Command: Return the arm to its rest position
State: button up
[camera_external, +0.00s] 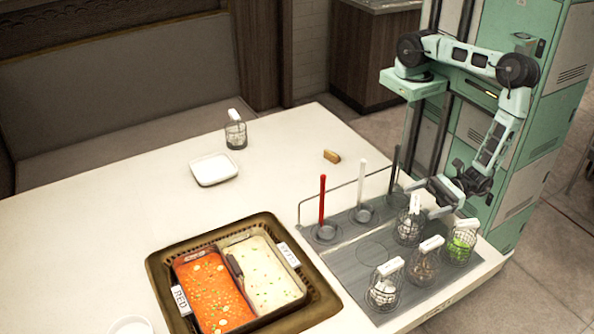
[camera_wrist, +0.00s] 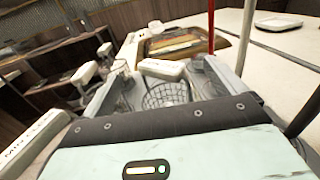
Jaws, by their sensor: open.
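My arm reaches down from the green column at the right of the external view. My gripper (camera_external: 433,199) is open and low over the back right of the grey station mat. Its fingers are beside the white-tagged top of a wire basket (camera_external: 408,230). In the wrist view the same basket (camera_wrist: 166,95) shows between the spread fingers of my gripper (camera_wrist: 160,80), with its white tag on top. I cannot tell whether the fingers touch it. Nothing is visibly lifted.
More wire baskets (camera_external: 384,290) stand close by, one with green contents (camera_external: 460,243). Red (camera_external: 322,200), white (camera_external: 362,185) and dark upright handles stand behind, along a thin rail. A two-well sauce tray (camera_external: 160,262), a white dish (camera_external: 214,169) and a shaker (camera_external: 235,133) are further left.

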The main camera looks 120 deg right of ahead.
jog(key=w+d+r+m+g+h+p, duration=0.3)
jog(key=d+r+m+g+h, duration=0.55)
jog(key=d+r+m, duration=0.35)
jog(key=s+d+r+m+g+y+b, duration=0.1)
jog(key=s+d+r+m+g+y, duration=0.2)
jog(key=s+m, duration=0.4)
jog(key=s+d+r+m+g+y+b, duration=0.2)
jog(key=s+d+r+m+g+y, duration=0.2)
jog(key=s+d+m+g+y, duration=0.2)
jog(key=s+m+y, duration=0.2)
jog(key=shift+s, duration=0.35)
